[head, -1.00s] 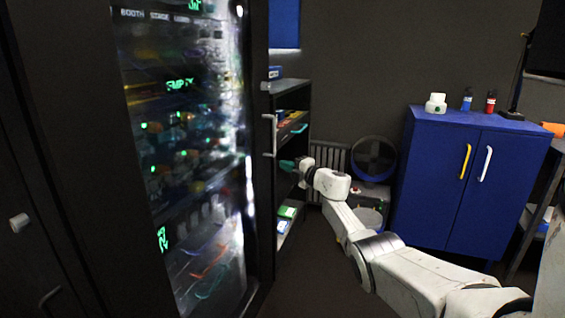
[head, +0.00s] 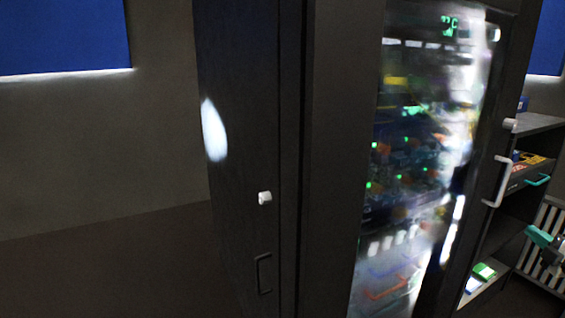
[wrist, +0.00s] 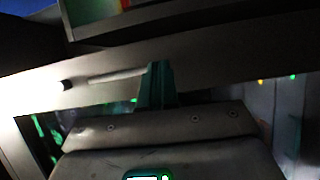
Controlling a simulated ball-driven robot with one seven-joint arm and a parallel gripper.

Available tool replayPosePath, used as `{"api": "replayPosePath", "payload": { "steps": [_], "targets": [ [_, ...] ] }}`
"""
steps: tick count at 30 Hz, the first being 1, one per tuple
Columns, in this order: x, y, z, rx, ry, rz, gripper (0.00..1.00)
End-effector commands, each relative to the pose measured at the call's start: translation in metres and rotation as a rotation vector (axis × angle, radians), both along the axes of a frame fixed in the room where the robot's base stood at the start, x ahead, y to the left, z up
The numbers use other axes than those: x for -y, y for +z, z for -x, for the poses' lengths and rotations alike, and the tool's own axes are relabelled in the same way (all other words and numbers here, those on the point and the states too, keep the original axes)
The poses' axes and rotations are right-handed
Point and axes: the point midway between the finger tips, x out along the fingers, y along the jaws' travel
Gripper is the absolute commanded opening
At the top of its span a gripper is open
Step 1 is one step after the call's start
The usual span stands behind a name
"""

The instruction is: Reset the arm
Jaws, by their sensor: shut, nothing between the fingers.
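My gripper (head: 541,237) shows at the right edge of the head view, in front of the dark shelf unit beside the rack. Its teal fingers (wrist: 156,85) stand upright in the middle of the wrist view, close together and empty. Most of my arm is outside the head view. In the wrist view a dark panel with a pale bar-shaped handle (wrist: 108,77) lies beyond the fingers.
A tall dark rack with a glass door (head: 410,180) and white handle (head: 497,182) fills the centre right. The shelf unit (head: 528,122) holds small coloured items. A radiator (head: 546,240) stands at the far right. The floor at left (head: 110,270) is clear.

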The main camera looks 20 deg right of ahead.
Motion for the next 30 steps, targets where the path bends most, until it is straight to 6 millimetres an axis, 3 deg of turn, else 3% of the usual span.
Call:
{"api": "replayPosePath", "payload": {
  "steps": [1,6,10,14,17,23,27,30],
  "targets": [
    [-0.015,-0.005,-0.019,0.030,-0.013,-0.023,0.00],
    [-0.070,-0.023,-0.069,0.179,-0.151,-0.185,0.00],
    [-0.122,-0.053,-0.086,0.251,-0.272,-0.378,0.00],
    [-0.182,-0.095,-0.087,0.262,-0.383,-0.597,0.00],
    [-0.234,-0.133,-0.077,0.225,-0.464,-0.772,0.00],
    [-0.345,-0.202,-0.034,0.046,-0.603,-1.085,0.00],
    [-0.421,-0.236,0.013,-0.149,-0.680,-1.252,0.00],
    [-0.470,-0.251,0.052,-0.306,-0.726,-1.336,0.00]
  ]
}}
